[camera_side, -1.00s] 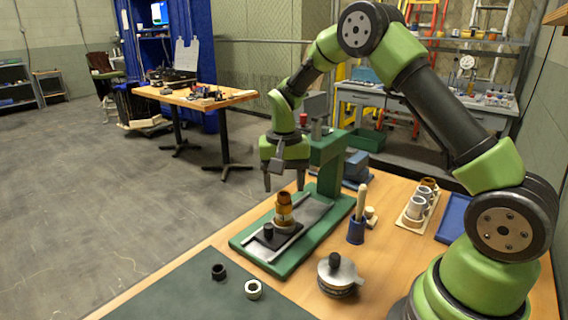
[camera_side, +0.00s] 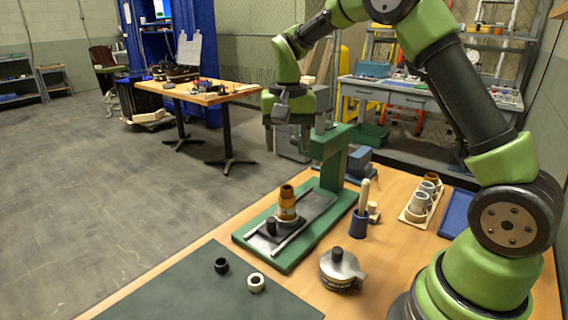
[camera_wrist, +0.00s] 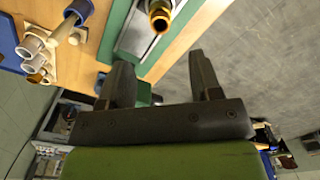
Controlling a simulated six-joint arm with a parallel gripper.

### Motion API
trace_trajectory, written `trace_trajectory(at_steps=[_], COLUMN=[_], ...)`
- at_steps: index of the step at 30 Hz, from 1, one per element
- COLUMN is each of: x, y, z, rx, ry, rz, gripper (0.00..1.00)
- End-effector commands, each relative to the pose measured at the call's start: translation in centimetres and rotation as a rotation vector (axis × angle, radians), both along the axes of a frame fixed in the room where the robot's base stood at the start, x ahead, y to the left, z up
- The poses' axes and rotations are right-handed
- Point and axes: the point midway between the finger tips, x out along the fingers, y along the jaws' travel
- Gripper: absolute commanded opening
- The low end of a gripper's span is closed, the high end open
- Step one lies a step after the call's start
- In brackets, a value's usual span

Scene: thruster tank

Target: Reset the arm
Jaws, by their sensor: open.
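My gripper (camera_side: 288,138) hangs above the green press stand (camera_side: 246,236) in the side view, its fingers pointing down. The fingers are apart with nothing between them, and they also show apart in the wrist view (camera_wrist: 165,85). Below the gripper, clear of it, a brass-coloured cylindrical part (camera_side: 287,203) stands upright on a dark fixture plate on the stand. The same part shows at the top of the wrist view (camera_wrist: 160,14).
On the wooden table are a blue cup with a handled tool (camera_side: 358,226), a round metal pot (camera_side: 341,268), a tray of cylinders (camera_side: 410,215) and a blue tray (camera_side: 457,212). A black ring (camera_side: 221,265) and a pale ring (camera_side: 256,282) lie on the dark mat (camera_side: 190,295). The stand's column (camera_side: 333,165) rises close to my gripper.

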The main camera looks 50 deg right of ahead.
Motion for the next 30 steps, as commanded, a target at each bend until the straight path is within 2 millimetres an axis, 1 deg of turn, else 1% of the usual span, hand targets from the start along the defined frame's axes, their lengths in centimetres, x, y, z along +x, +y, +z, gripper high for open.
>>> trace_trajectory(at_steps=[2,5,6,8,9,11,12,14,15,18,21,24,27,30], x=[-0.6,-2.2,-3.1,-4.6,-5.7,-7.5,-8.7,-10.5,-11.8,-14.9,-17.5,-19.4,-20.6,-21.1], y=[0.6,1.9,2.5,3.5,4.2,5.1,5.6,6.4,6.9,8.0,8.8,9.3,9.6,9.7], z=[1.4,4.0,5.2,6.8,7.8,9.0,9.6,10.5,10.9,11.3,11.2,10.8,10.4,10.2], rx=[0.001,0.007,0.01,0.014,0.016,0.019,0.021,0.023,0.023,0.025,0.024,0.023,0.022,0.021], ry=[-0.031,-0.095,-0.127,-0.176,-0.208,-0.259,-0.293,-0.344,-0.378,-0.461,-0.535,-0.592,-0.628,-0.646], rz=[0.021,0.07,0.092,0.132,0.156,0.194,0.219,0.254,0.279,0.336,0.385,0.421,0.443,0.454], gripper=[0.58,0.58,0.58,0.58,0.58,0.58,0.58,0.58,0.58,0.58,0.58,0.58,0.58,0.58])
